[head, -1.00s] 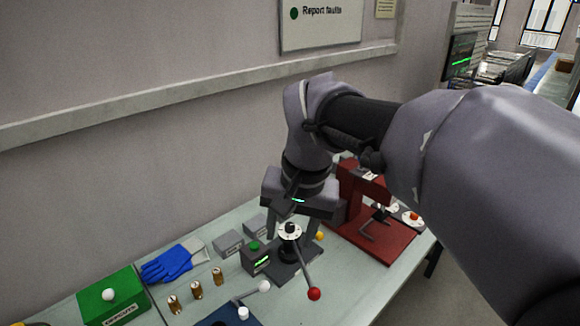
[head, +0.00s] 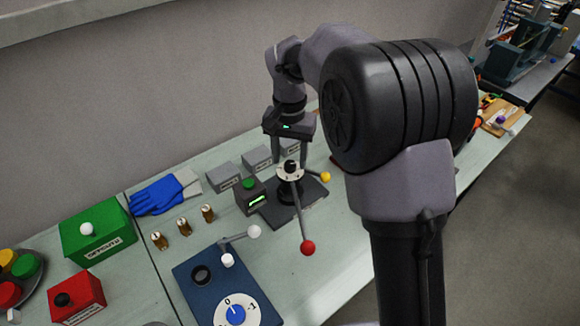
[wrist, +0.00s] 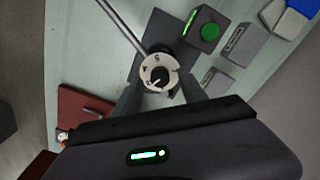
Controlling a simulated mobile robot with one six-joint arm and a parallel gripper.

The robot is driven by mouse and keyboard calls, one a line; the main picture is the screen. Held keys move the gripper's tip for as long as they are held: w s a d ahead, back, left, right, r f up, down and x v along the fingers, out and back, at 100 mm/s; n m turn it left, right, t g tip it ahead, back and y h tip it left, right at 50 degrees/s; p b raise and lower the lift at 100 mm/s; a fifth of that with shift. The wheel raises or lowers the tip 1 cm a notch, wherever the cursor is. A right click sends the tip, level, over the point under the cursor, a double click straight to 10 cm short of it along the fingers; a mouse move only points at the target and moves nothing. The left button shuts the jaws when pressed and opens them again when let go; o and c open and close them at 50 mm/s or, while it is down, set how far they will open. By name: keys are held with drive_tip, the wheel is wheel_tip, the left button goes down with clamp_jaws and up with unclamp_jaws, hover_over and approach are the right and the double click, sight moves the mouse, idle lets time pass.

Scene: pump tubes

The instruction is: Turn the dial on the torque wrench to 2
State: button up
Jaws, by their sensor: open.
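A fixture with a black base (head: 312,192) carries a round white dial (head: 283,176) with a black knob (head: 291,167) on top. A long rod with a red ball (head: 307,248) comes off it toward the front; I take this for the torque wrench. My gripper (head: 292,155) is open above it, pointing down. In the wrist view the dial (wrist: 151,63) and its knob (wrist: 160,77) lie between the fingers of my gripper (wrist: 163,86). Whether the fingers touch the knob I cannot tell. The dial's marks are too small to read surely.
A black box with a green button (head: 249,184) stands close at left, with grey boxes (head: 224,176) behind. A yellow ball (head: 325,177) is at right. In front is a blue panel (head: 195,292) with a numbered dial (head: 218,313) and white-ball lever (head: 254,231). The bench's front right is clear.

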drive_tip(key=shift+f, duration=0.8)
drive_tip(key=shift+c, duration=0.2)
clamp_jaws()
